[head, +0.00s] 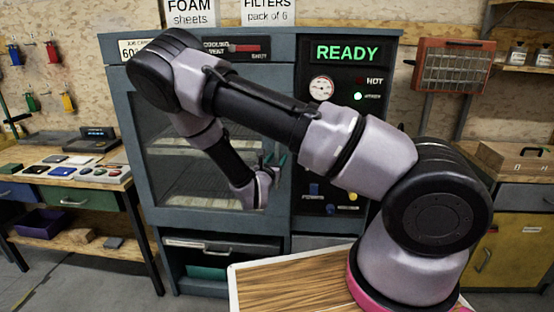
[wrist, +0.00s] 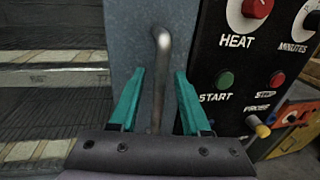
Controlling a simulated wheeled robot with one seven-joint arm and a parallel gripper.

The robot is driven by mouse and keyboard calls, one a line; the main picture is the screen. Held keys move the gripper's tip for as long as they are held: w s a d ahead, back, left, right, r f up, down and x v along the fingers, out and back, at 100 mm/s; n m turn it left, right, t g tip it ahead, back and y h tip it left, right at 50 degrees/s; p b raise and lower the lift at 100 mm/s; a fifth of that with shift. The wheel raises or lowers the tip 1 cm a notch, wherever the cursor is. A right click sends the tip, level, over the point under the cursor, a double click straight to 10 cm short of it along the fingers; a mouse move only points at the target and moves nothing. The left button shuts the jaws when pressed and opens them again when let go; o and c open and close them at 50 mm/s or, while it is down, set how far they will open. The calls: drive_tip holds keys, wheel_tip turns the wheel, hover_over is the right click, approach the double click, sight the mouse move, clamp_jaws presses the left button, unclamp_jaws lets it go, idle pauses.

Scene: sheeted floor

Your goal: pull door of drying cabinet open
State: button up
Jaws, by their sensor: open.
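The drying cabinet (head: 282,95) is blue-grey and its display reads READY. Its door (head: 165,175) has a large glass window with racks behind it and looks shut. The door's handle is a vertical metal bar with a bent top; it shows in the wrist view (wrist: 163,50) on the blue-grey door frame (wrist: 122,45). My gripper (wrist: 160,72) has two teal fingers, spread apart, one on each side of the bar. I see a gap on both sides. In the head view my gripper (head: 275,164) is at the door's right edge, and my arm hides the handle there.
The control panel (head: 348,95) with knobs and buttons is right of the door; START (wrist: 225,79) is close to the right finger. A drawer unit (head: 215,246) lies below the door. Workbenches (head: 75,180) stand left and right. Open floor (head: 75,285) shows at front left.

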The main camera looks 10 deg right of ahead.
clamp_jaws()
idle(1.4)
